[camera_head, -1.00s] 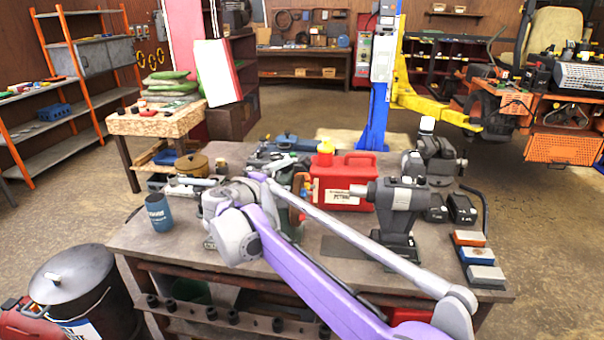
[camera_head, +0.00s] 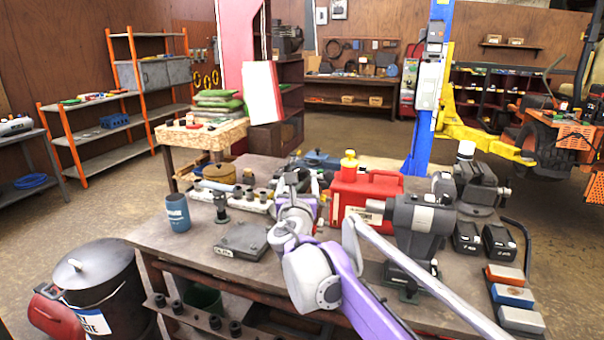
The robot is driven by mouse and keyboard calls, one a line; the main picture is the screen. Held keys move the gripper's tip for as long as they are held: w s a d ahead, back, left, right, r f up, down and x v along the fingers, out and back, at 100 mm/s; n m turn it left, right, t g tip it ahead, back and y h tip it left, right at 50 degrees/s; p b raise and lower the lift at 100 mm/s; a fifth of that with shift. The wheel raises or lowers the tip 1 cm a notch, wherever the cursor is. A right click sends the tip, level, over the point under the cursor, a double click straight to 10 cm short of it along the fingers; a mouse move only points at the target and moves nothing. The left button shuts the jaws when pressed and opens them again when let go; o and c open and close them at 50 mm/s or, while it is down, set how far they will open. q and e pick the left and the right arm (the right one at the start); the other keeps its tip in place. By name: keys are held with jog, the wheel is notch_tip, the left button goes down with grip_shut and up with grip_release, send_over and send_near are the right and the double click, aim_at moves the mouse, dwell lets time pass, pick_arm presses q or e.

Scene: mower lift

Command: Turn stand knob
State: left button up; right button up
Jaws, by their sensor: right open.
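My right arm, purple and grey, comes in from the lower right over the workbench (camera_head: 200,228). My right gripper (camera_head: 291,182) is at its far end, beside the red petrol can (camera_head: 375,190); its fingers are small and partly hidden by the wrist, with nothing seen between them. A grey machine (camera_head: 420,216) with a spindle pointing left stands on a dark stand (camera_head: 408,283) right of the arm. A small dark upright piece (camera_head: 221,208) stands beside the blue cup. I cannot tell which part is the stand knob. My left gripper is not in view.
A blue cup (camera_head: 177,212) and a flat dark grey block (camera_head: 242,240) are left of my arm. Coloured blocks (camera_head: 514,297) lie along the bench's right edge, near two black batteries (camera_head: 482,241). A lidded bin (camera_head: 93,284) stands on the floor at left.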

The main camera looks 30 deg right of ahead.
aim_at(299, 174)
jog(key=x, duration=0.7)
jog(key=shift+w+d, duration=0.15)
jog(key=shift+w, duration=0.05)
grip_shut()
